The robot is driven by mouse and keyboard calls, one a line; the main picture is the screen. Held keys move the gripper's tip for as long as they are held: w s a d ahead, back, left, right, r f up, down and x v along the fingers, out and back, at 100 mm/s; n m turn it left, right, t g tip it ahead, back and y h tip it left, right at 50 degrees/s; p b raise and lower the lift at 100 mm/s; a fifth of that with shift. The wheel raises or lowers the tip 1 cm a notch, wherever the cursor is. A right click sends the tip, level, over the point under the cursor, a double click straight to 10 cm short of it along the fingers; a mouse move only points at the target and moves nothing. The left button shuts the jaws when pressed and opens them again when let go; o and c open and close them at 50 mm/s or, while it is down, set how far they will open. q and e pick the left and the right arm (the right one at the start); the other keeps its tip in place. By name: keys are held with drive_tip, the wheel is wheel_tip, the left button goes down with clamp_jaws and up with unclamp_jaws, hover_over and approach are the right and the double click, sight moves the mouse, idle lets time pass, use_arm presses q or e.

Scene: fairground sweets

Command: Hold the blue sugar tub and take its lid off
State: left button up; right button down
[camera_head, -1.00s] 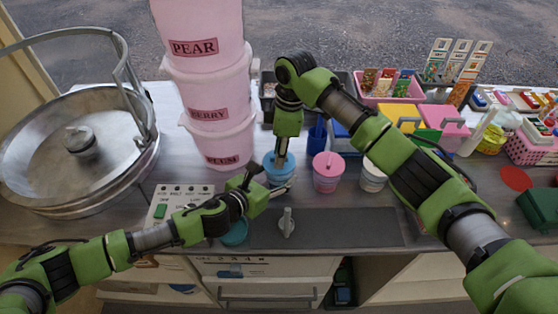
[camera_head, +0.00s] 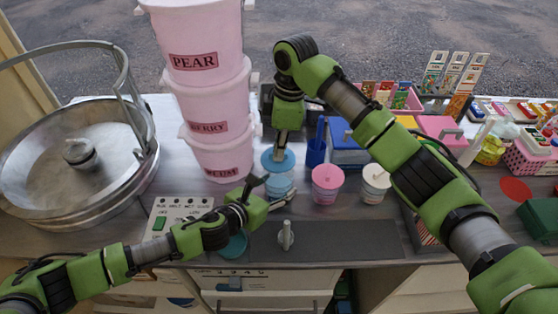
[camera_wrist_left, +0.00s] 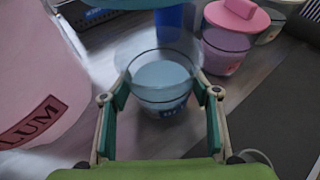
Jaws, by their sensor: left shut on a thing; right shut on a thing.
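The blue sugar tub (camera_head: 281,186) stands on the counter. My left gripper (camera_head: 274,191) is shut around the tub's sides, one finger on each side. The blue lid (camera_head: 278,163) is apart from the tub, held just above and behind its rim. My right gripper (camera_head: 281,146) points down from above and is shut on the lid's top; its fingertips partly hide the lid's handle. The lid's edge also shows at the top of the left wrist view (camera_wrist_left: 130,4).
A pink-lidded tub (camera_head: 327,184) and a cream-lidded tub (camera_head: 374,184) stand to the right. Stacked pink buckets (camera_head: 222,158) stand close on the left. A dark mat (camera_head: 340,236) lies in front, mostly clear.

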use_arm(q)
drive_tip(key=shift+r, duration=0.15)
use_arm(e)
wheel_tip(320, 180, up, 9)
idle(0.5)
use_arm(q)
drive_tip(key=shift+f, duration=0.2)
drive_tip(key=shift+f, duration=0.3)
use_arm(e)
drive_tip(key=shift+f, duration=0.15)
use_arm(q)
drive_tip(key=o, duration=0.9)
use_arm(e)
drive_tip(key=shift+s, duration=0.1)
use_arm(q)
drive_tip(key=shift+f, duration=0.1)
